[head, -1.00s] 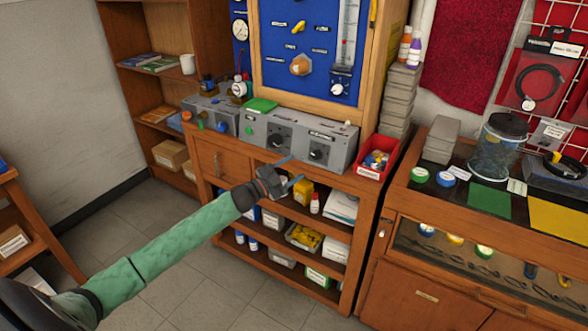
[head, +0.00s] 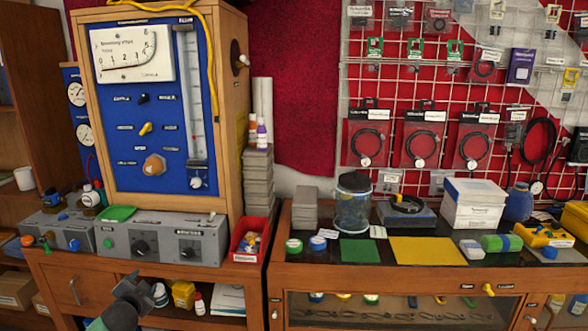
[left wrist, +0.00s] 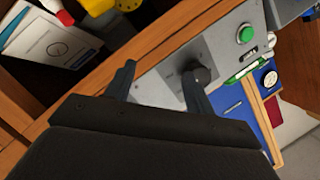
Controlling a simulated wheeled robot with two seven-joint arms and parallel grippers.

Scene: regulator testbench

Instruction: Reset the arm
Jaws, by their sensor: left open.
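My left gripper (head: 128,287) shows at the lower left of the head view, in front of the wooden bench below the grey control boxes. In the left wrist view its two fingers (left wrist: 160,88) are spread apart with nothing between them. A black knob on a grey control box (left wrist: 178,62) shows beyond the fingers, apart from them as far as I can tell. In the head view the grey box (head: 150,239) carries dark knobs and stands under the blue test panel (head: 130,150). My right gripper is in neither view.
A red bin (head: 249,240) of small parts stands right of the grey boxes. The right counter holds a glass jar (head: 353,205), a green mat (head: 360,251) and a yellow mat (head: 428,250). Shelves with bottles and boxes lie below the bench top.

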